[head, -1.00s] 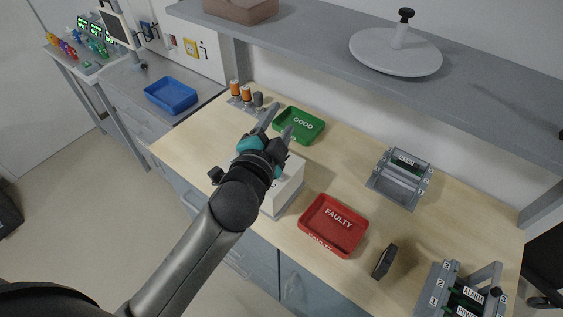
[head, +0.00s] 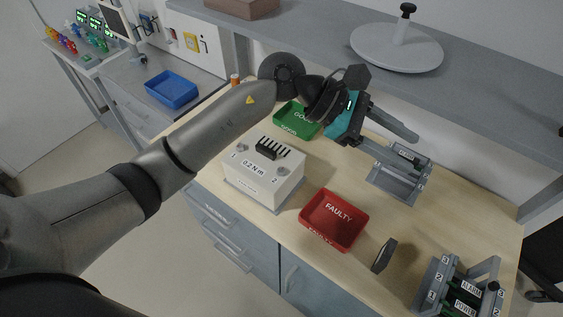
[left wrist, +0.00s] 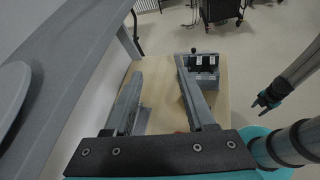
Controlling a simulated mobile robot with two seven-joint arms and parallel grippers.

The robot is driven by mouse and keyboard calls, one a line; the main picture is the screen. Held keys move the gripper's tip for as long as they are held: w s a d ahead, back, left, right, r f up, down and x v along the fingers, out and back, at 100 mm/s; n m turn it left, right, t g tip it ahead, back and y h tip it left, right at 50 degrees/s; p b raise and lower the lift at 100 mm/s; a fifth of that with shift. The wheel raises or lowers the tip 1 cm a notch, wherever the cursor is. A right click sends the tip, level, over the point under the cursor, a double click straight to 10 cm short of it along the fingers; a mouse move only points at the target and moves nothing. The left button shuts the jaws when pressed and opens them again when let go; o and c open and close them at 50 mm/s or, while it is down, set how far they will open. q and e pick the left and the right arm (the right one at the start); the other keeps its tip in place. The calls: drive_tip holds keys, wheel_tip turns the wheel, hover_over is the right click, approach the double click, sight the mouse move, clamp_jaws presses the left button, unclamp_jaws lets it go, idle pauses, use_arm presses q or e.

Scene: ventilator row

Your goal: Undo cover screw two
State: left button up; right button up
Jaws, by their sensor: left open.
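A white box (head: 263,176) marked "0.2 N m" stands on the bench in the head view. Its top has a row of dark slots and small grey knobs by the numbers 1 (head: 241,147) and 2 (head: 283,171). I cannot tell whether either is a cover screw. My left gripper (head: 420,152) is open and empty, above the bench to the right of the box and over a grey labelled fixture (head: 390,188), which it partly hides. Its spread fingers show in the left wrist view (left wrist: 160,72). A small dark gripper (left wrist: 262,103), seemingly my right, shows there too; its jaws are unclear.
A red FAULTY tray (head: 334,220) and green GOOD tray (head: 290,125) lie on the bench. A small dark block (head: 384,256) stands near the front edge. A numbered grey rack (head: 455,292) is at the right. A grey shelf (head: 470,95) overhangs the bench's back.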

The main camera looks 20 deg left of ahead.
use_arm(q)
drive_tip(key=w+a+f+m+y, duration=0.2)
drive_tip(key=a+f+m+y, duration=0.1)
drive_tip(key=a+f+y, duration=0.3)
drive_tip(key=m+y, duration=0.1)
drive_tip(key=y, duration=0.6)
approach(281, 169)
wheel_tip(281, 169, down, 8)
drive_tip(key=shift+d+f+p, duration=0.1)
drive_tip(key=shift+d+p, duration=0.05)
drive_tip(key=shift+p, duration=0.75)
clamp_jaws()
